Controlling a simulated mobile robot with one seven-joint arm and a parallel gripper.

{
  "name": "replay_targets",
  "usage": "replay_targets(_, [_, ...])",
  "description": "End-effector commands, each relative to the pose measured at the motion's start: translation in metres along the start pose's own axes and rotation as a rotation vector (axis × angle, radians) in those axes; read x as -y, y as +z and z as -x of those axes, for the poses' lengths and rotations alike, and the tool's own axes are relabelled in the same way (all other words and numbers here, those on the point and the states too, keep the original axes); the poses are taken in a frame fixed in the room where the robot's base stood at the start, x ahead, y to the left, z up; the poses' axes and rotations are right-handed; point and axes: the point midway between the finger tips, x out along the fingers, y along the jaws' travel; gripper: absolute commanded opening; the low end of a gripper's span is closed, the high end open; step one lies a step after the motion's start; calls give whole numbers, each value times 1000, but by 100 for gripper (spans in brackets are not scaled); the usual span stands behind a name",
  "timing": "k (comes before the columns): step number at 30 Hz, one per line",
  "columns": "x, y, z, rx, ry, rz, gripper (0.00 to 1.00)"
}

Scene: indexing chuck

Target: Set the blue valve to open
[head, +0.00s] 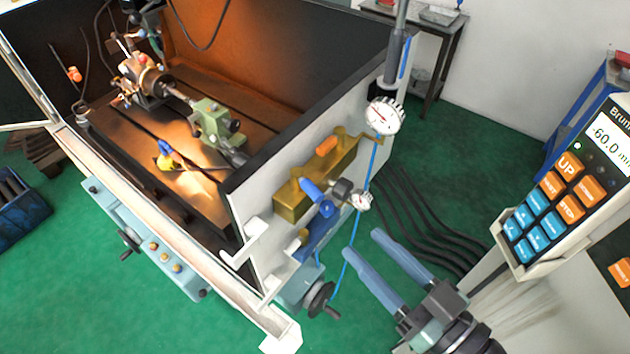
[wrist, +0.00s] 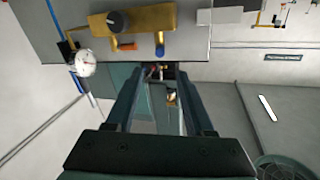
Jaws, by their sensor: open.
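A brass valve block (head: 290,203) is mounted on the outer side wall of the machine. The blue valve handle (head: 311,190) sits on its face, below an orange handle (head: 326,146). In the wrist view the blue handle (wrist: 159,45) shows short and upright, right of the orange handle (wrist: 125,46), which lies sideways. I cannot read the valve's setting. My gripper (head: 361,243) is open and empty, to the right of and below the block in the head view, touching nothing. Its fingers also show in the wrist view (wrist: 160,74), pointing towards the panel.
Dial gauges (head: 385,115) (head: 362,201) and a blue hose (head: 372,165) stand between the block and the gripper side. A blue fitting (head: 318,236) and a handwheel (head: 319,298) are below the block. A control pendant (head: 560,195) is at right.

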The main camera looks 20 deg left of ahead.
Motion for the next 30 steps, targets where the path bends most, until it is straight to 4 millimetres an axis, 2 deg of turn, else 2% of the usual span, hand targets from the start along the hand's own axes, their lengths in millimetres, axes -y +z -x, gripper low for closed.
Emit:
replay_targets(5, [1, -2, -14, 2, 3, 4, 53])
replay_targets(15, [2, -4, -84, 3, -2, 0, 53])
replay_targets(19, [2, -3, -106, 2, -1, 1, 53])
replay_targets(24, [0, -1, -123, 1, 2, 1, 53])
replay_targets(30, [0, 1, -129, 1, 2, 3, 53])
